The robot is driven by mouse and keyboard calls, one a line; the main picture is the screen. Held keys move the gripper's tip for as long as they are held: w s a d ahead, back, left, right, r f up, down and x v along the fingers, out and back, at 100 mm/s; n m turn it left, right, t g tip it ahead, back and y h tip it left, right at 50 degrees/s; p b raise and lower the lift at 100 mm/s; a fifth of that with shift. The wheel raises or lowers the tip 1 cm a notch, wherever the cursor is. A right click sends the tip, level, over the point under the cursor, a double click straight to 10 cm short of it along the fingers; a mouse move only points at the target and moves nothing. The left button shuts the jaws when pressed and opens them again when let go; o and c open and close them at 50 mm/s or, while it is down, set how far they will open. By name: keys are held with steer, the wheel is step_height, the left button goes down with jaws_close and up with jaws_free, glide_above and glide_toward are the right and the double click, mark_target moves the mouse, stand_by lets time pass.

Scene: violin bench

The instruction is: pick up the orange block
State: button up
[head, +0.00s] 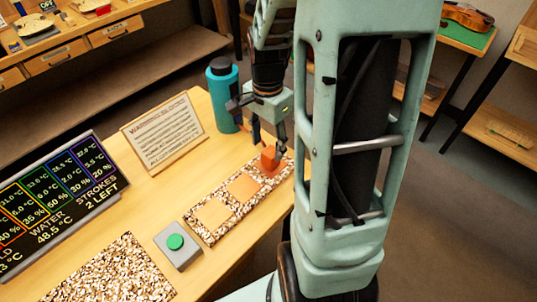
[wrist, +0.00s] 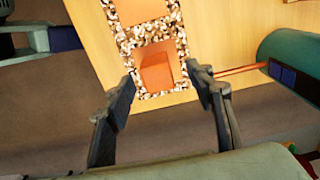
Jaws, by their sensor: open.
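The orange block (head: 269,158) stands on the far end of a speckled strip (head: 209,232) that has paler orange squares along it. In the wrist view the block (wrist: 158,70) shows between and just beyond my fingertips, over an orange patch framed by speckles. My gripper (head: 268,143) is open and points down above the block; its fingers also show in the wrist view (wrist: 165,79), one on either side of the block. I see a gap on both sides there, and nothing is held.
A teal bottle (head: 222,97) stands close behind my gripper. A sign (head: 165,132) leans at the back, a display panel (head: 50,205) is at left, and a green button on a grey box (head: 177,244) is near the strip. The table's right edge is close to the block.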

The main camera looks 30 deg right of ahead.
mark_target(271, 151)
steer(key=f, duration=0.4)
steer(key=shift+s+d+f, duration=0.2)
steer(key=shift+d+f, duration=0.2)
steer(key=shift+f, duration=0.45)
steer(key=c, duration=1.3)
steer(key=shift+w+r, duration=0.1)
steer(key=shift+r, duration=0.1)
